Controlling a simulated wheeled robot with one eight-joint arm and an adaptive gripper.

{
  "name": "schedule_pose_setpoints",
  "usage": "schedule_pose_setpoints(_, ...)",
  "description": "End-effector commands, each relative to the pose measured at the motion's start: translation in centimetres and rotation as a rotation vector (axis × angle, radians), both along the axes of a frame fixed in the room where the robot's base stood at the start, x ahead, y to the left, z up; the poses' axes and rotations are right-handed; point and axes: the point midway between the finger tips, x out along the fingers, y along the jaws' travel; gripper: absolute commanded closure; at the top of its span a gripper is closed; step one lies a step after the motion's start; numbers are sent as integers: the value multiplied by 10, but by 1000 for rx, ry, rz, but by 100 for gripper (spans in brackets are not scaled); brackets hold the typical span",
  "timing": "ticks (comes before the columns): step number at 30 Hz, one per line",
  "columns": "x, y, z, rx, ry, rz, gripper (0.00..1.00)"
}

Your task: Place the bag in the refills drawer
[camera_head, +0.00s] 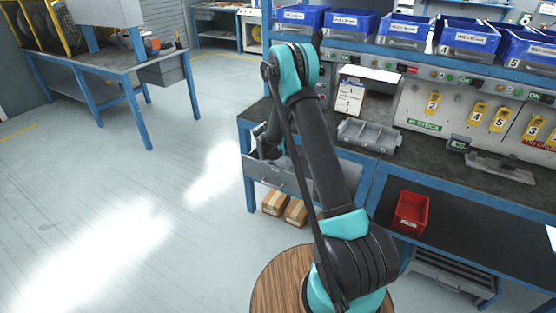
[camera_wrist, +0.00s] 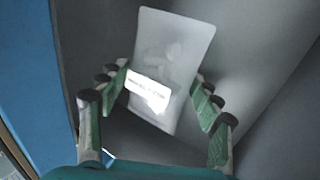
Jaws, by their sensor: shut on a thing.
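The bag (camera_wrist: 172,55) is a pale, translucent flat pouch with a white printed label, seen in the wrist view. My gripper (camera_wrist: 160,88) is shut on it, with green-padded fingers on its left and right sides. Grey walls surround the bag in that view; I cannot tell how far it is above the surface beneath. In the head view, a grey drawer (camera_head: 283,181) stands pulled out under the left end of the bench. My gripper (camera_head: 264,148) is at this drawer, partly hidden by my arm, and the bag is not visible there. No drawer label is readable.
The bench top (camera_head: 440,165) holds a grey tray (camera_head: 368,136) and a clipboard (camera_head: 349,98). A red bin (camera_head: 411,212) sits on the lower shelf. Cardboard boxes (camera_head: 275,202) lie beneath the drawer. A blue frame edge (camera_wrist: 35,85) runs close at left in the wrist view. Open floor lies left.

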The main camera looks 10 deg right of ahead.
Motion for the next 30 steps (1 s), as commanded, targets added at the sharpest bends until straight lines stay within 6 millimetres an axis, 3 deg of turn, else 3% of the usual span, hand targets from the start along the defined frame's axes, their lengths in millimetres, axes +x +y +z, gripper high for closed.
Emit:
schedule_pose_setpoints(3,0,0,-2,0,0,0,82)
schedule_pose_setpoints(4,0,0,-3,0,0,0,34)
schedule_pose_setpoints(9,0,0,-2,0,0,0,15)
schedule_pose_setpoints(20,0,0,1,0,0,0,15)
schedule_pose_setpoints(30,-20,15,44,0,0,1,15)
